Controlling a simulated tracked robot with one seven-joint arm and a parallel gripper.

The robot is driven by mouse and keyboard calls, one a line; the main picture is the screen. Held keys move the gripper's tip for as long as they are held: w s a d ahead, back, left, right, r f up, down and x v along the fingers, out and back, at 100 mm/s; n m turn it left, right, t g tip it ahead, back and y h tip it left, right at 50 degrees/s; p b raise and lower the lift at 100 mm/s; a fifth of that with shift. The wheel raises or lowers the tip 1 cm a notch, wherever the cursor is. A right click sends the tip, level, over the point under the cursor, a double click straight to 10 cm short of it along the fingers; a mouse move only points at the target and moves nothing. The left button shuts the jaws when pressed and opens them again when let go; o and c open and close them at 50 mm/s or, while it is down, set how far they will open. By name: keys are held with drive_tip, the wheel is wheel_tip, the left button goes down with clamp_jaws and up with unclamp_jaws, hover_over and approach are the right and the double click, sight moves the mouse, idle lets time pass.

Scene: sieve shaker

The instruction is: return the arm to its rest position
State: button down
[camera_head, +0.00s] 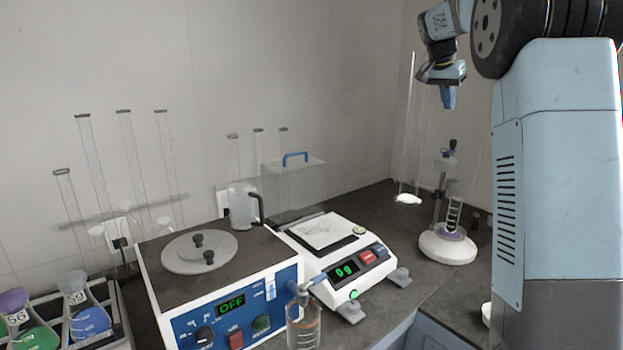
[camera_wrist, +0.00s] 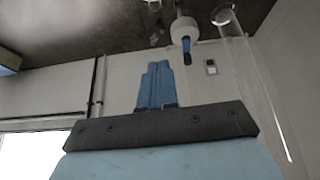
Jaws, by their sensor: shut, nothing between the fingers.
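My gripper (camera_head: 448,97) hangs at the upper right in the head view, fingers pointing down, held high above the bench and clear of everything. In the wrist view the two blue fingers of my gripper (camera_wrist: 155,85) are together with nothing between them. My arm runs from the gripper to the upper right, beside my light blue column. The sieve shaker (camera_head: 225,285) stands on the bench at the front, with a round lid (camera_head: 200,253) on top and its display reading OFF.
A balance (camera_head: 330,250) reading 0 g stands right of the shaker. A beaker (camera_head: 303,325) is in front. Flasks (camera_head: 90,315) sit in a rack at left. A tall glass tube (camera_head: 410,140) and a white round-based stand (camera_head: 447,246) are below and near my gripper. Several tall cylinders line the wall.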

drive_tip(key=s+a+n+y, duration=0.2)
drive_tip(key=s+a+n, duration=0.15)
drive_tip(key=s, duration=0.95)
drive_tip(key=s+a+f+n, duration=0.2)
drive_tip(key=s+f, duration=0.3)
drive_tip(key=s, duration=0.5)
drive_tip(key=s+a+f+n+t+y, duration=0.1)
drive_tip(key=s+a+f, duration=0.4)
drive_tip(key=s, duration=0.5)
drive_tip(key=s+a+f+n+t+y, duration=0.1)
drive_tip(key=s+a+f+n, duration=0.2)
drive_tip(key=s+f, duration=0.4)
drive_tip(key=s+a, duration=0.1)
drive_tip(key=s, duration=0.2)
drive_tip(key=shift+s, duration=0.25)
drive_tip(key=c, duration=1.8)
unclamp_jaws()
drive_tip(key=shift+n, duration=0.25)
